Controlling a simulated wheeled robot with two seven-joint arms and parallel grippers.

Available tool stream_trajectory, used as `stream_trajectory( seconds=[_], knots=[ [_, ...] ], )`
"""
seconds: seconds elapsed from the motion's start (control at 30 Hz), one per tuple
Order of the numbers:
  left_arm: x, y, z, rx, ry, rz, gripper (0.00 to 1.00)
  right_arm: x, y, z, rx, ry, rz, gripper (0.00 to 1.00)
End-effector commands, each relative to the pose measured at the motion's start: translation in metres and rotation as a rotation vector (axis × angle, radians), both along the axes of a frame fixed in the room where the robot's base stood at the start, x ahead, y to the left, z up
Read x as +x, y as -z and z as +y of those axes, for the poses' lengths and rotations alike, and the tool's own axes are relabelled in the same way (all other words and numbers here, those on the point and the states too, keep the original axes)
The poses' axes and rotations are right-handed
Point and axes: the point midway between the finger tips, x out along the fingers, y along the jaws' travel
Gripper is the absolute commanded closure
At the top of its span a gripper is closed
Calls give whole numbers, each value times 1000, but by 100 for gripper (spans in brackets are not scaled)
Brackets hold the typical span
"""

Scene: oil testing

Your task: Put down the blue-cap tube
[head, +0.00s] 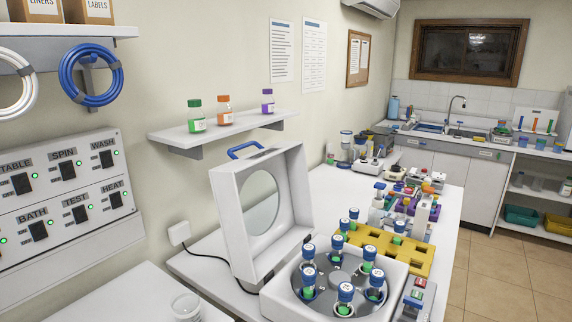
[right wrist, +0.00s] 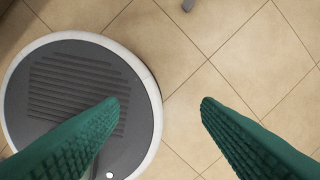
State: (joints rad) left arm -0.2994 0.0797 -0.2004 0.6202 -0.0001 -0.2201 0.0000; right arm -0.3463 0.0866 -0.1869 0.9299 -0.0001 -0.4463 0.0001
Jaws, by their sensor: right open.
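Several blue-cap tubes (head: 346,294) with green contents stand in the grey rotor (head: 327,284) of an open white centrifuge (head: 282,300) in the head view. Three more blue-cap tubes (head: 399,227) stand in or just behind the yellow rack (head: 416,262) behind it. Which tube the task means cannot be told. My right gripper (right wrist: 160,103) shows in the right wrist view with its green fingers wide apart and nothing between them, over the tiled floor. Neither gripper shows in the head view.
The centrifuge's raised lid (head: 233,202) stands up at the left of its bowl. A small box with buttons (head: 417,296) sits right of it. A wall shelf (head: 224,128) holds three capped bottles. A clear beaker (head: 186,306) stands at the lower left. Tiled floor (head: 500,270) is free at the right.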

Motion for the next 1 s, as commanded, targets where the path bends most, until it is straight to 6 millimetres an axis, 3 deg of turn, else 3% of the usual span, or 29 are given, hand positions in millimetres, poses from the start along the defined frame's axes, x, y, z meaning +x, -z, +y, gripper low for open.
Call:
stream_trajectory(
  seconds=[0.1,0.23,1.0],
  knots=[
    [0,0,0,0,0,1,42,-36,22,-7,-5,-5,25,42],
    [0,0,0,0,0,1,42,-57,32,-11,-6,-8,33,42],
    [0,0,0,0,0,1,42,-57,32,-11,-6,-8,33,42]
  ],
)
